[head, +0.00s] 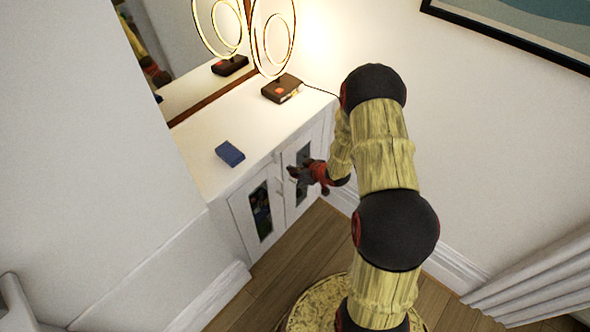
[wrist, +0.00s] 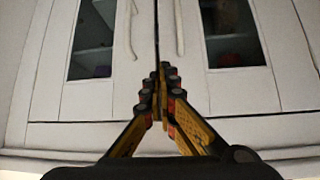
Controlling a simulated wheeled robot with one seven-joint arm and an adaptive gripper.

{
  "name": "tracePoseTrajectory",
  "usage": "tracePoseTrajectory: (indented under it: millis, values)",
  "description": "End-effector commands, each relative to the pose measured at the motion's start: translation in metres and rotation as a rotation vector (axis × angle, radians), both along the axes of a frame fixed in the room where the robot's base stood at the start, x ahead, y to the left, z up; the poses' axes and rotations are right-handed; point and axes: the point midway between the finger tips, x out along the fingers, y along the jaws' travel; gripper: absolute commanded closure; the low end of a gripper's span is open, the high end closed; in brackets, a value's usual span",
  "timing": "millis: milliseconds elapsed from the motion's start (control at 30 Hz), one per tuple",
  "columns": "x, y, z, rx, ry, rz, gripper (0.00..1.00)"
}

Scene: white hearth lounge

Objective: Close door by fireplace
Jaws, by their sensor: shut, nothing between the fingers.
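A white cabinet has two doors with glass panels, a left door (head: 239,213) and a right door (head: 316,141) in the head view. Both look shut or nearly so; I cannot tell whether one stands slightly ajar. The wrist view shows both doors, with two pale handles (wrist: 132,32) (wrist: 179,28) beside a thin dark seam. My gripper (head: 291,173) is in front of the right door near the middle seam. In the wrist view my gripper (wrist: 160,72) is shut and empty, its tips at the seam. I cannot tell whether they touch the doors.
A blue box (head: 230,153) and a lit ring lamp (head: 281,87) stand on the cabinet top (head: 205,125). A mirror (head: 178,40) rises behind. Bare wood floor (head: 275,272) lies in front, with a pale curtain (head: 540,280) at right.

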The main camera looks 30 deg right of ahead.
Motion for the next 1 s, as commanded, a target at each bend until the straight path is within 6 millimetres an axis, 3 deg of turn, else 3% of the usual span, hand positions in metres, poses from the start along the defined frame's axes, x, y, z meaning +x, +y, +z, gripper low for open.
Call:
tracePoseTrajectory:
  millis: [533,1000]
  values:
    - [-0.059,-0.024,0.059,0.0,0.0,-0.006,1.0]
    - [-0.072,-0.028,0.063,-0.01,0.011,0.001,1.0]
